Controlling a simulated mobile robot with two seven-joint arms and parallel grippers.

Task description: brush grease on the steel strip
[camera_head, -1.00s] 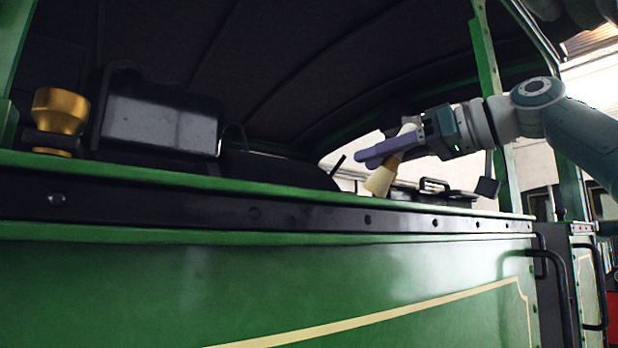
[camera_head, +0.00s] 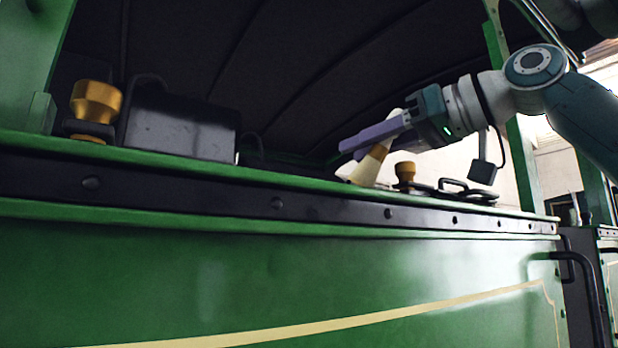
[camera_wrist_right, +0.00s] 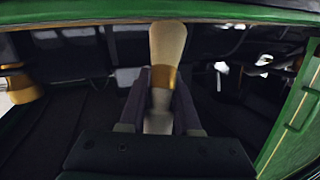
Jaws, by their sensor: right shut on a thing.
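My right gripper (camera_head: 350,150) is shut on a brush (camera_head: 366,172) with a cream head and a brass-coloured band. The brush is tilted, its wide cream end down, close above or behind the green top rail; I cannot tell whether it touches anything. In the right wrist view the brush (camera_wrist_right: 167,42) stands between the two dark fingers (camera_wrist_right: 162,85). A dark strip with bolt heads (camera_head: 335,211), perhaps the steel strip, runs along the tram side below the rail. My left gripper is not in view.
Behind the green rail (camera_head: 300,183) stand a brass cup (camera_head: 97,101), a dark box (camera_head: 180,132), a second brass cup (camera_head: 405,171) and black handled fittings (camera_head: 455,190). A green post (camera_head: 522,165) rises at the right. The outer side panel is clear.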

